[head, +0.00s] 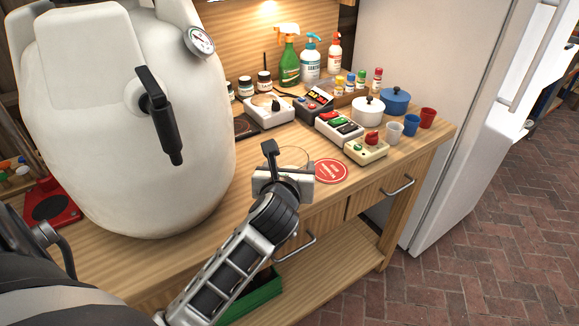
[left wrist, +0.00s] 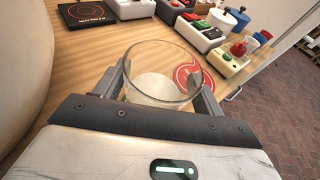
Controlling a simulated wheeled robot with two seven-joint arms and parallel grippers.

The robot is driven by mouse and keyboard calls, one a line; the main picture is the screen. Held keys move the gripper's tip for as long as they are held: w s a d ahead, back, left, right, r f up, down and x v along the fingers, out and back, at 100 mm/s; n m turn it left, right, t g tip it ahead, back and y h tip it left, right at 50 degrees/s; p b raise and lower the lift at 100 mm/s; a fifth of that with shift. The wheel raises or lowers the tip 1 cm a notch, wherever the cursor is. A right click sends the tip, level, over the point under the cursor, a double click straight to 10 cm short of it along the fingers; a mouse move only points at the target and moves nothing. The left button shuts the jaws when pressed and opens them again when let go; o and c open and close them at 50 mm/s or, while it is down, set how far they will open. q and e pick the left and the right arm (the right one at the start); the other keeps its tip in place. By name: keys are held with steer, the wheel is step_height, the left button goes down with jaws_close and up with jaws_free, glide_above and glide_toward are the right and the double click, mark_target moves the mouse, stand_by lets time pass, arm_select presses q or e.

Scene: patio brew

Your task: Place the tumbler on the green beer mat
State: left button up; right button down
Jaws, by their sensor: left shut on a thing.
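The tumbler (head: 296,154) is clear glass and stands upright over the wooden worktop, partly hidden behind my left gripper (head: 284,172) in the head view. In the left wrist view the tumbler (left wrist: 163,72) is between the two fingers of my left gripper (left wrist: 163,92), which is shut on it. I cannot tell whether its base touches the top. A red round mat (head: 331,171) lies just right of the tumbler; it also shows in the left wrist view (left wrist: 194,77). My right gripper is not in view.
A large white keg-like vessel (head: 130,130) with a black tap stands left. Behind the tumbler are a white scale-like device (head: 268,110), a switch box (head: 338,126) and a cream box (head: 366,149). Small cups (head: 411,125) stand near the right edge. A fridge (head: 420,90) is beyond.

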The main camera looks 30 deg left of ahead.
arm_select(q)
steer(key=o, duration=1.1)
steer(key=shift+o, duration=0.2)
